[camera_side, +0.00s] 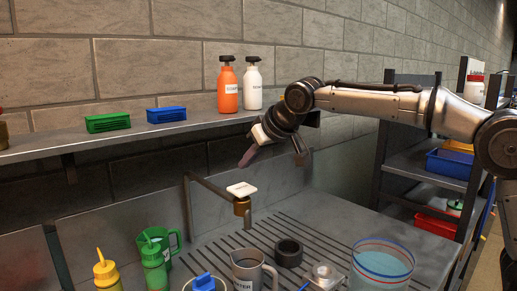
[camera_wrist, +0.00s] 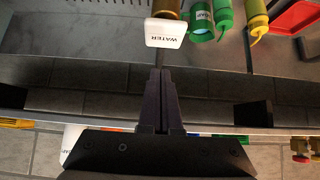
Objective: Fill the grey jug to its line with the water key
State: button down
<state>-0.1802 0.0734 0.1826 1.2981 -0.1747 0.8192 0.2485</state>
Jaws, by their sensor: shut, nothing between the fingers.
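The grey jug (camera_side: 250,268), partly cut off by the bottom edge, stands on the slatted counter with part of a label showing. Its fill line and contents cannot be made out. The water key, a white plate (camera_side: 241,189), sits on a brass tap (camera_side: 241,206) at the end of a wall pipe. In the wrist view the plate (camera_wrist: 166,33) reads WATER. No stream shows below the tap. My gripper (camera_side: 246,161) is above the water key and apart from it. In the wrist view its fingers (camera_wrist: 160,76) are together and empty.
A shelf (camera_side: 200,127) behind holds an orange bottle (camera_side: 228,90), a white bottle (camera_side: 253,88), a green block (camera_side: 107,122) and a blue block (camera_side: 166,114). A green jug (camera_side: 173,240), yellow bottle (camera_side: 106,271), dark ring (camera_side: 288,253) and clear blue-rimmed tub (camera_side: 381,267) stand on the counter.

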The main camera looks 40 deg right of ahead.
aim_at(239, 185)
jog(key=f, duration=0.4)
jog(key=shift+w, duration=0.25)
jog(key=shift+f, duration=0.25)
